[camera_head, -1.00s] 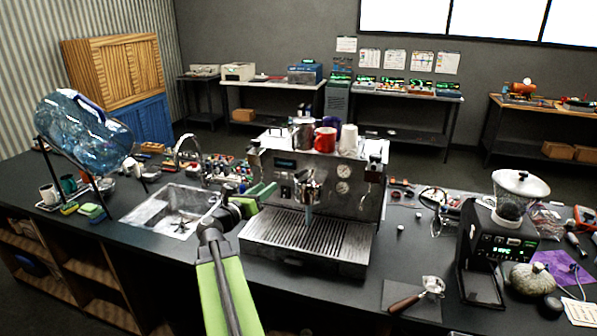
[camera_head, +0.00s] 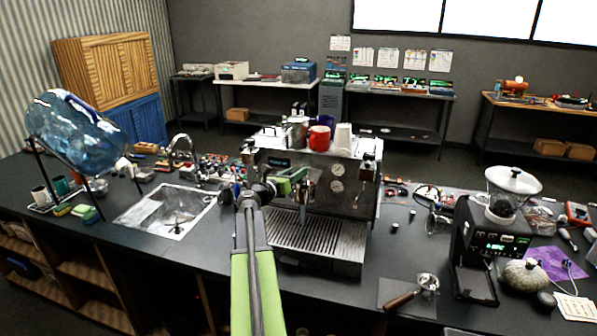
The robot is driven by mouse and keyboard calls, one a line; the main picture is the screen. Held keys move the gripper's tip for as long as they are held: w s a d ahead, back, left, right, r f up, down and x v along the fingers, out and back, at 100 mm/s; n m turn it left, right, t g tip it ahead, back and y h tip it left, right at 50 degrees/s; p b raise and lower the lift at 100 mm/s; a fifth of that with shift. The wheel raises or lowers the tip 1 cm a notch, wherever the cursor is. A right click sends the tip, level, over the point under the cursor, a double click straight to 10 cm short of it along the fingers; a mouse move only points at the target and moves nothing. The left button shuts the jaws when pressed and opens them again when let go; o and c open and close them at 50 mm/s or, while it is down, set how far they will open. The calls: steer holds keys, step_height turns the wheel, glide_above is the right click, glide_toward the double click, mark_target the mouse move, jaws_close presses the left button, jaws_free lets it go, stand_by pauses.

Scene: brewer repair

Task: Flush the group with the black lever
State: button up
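The steel espresso machine (camera_head: 355,215) stands on the dark counter, with its group head (camera_head: 308,188) at the front. My green gripper (camera_head: 296,180) is at the machine's front, just left of the group head. Its fingers point right and overlap the machine in the picture. I cannot tell whether they touch anything, or how far apart they are. I cannot pick out the black lever; it is too small or hidden behind my gripper. The drip tray grate (camera_head: 312,236) is below the group head and bare.
Cups, including a red one (camera_head: 319,138), stand on top of the machine. A sink (camera_head: 165,212) and a large blue water bottle (camera_head: 75,130) are to the left. A grinder (camera_head: 480,245) and a portafilter (camera_head: 425,284) on a mat are to the right.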

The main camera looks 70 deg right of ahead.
steer(key=shift+x, duration=0.85)
jaws_close()
stand_by(0.8)
